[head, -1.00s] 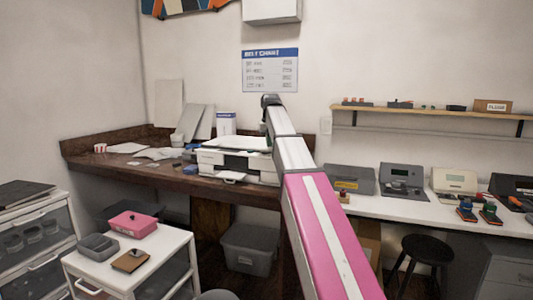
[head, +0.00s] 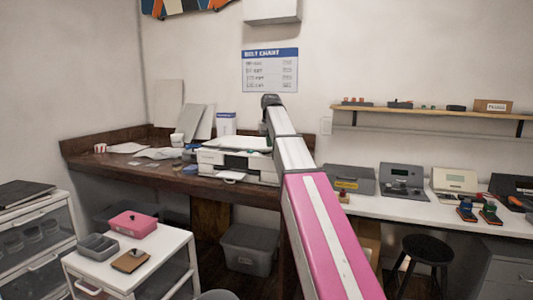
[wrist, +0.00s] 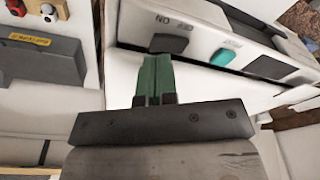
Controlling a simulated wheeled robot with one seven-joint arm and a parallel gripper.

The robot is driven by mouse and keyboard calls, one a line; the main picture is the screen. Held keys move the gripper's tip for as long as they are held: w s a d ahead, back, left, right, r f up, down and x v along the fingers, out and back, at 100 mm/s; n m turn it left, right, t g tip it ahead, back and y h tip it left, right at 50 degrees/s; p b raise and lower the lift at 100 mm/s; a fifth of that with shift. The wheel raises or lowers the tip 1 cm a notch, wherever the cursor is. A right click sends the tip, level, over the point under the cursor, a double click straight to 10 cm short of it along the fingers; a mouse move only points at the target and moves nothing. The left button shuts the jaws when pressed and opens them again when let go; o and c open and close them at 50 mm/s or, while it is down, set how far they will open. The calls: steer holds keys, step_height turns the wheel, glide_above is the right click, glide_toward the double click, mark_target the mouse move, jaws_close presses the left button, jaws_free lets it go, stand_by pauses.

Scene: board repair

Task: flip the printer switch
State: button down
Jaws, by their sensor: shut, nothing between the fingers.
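The white printer (head: 212,160) stands on the dark wooden bench in the head view, partly behind my arm. In the wrist view its pale panel (wrist: 195,40) shows a dark rocker switch (wrist: 168,43) with "ON" and "OFF" lettering upside down beside it. A teal button (wrist: 223,57) sits to the right of the switch. My gripper (wrist: 156,60) has its green fingers shut together and empty. The fingertips are right at the near edge of the switch in the picture; I cannot tell whether they touch it. In the head view my gripper is hidden behind my arm.
A grey box with a yellow label (wrist: 38,42) lies left of the fingers in the wrist view; it also shows on the white bench (head: 348,179). Loose papers (head: 160,153) lie left of the printer. A poster (head: 270,70) hangs behind my arm.

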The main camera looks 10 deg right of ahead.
mark_target(269, 151)
steer(key=shift+f, duration=1.15)
stand_by(0.7)
steer(key=shift+r, duration=3.55)
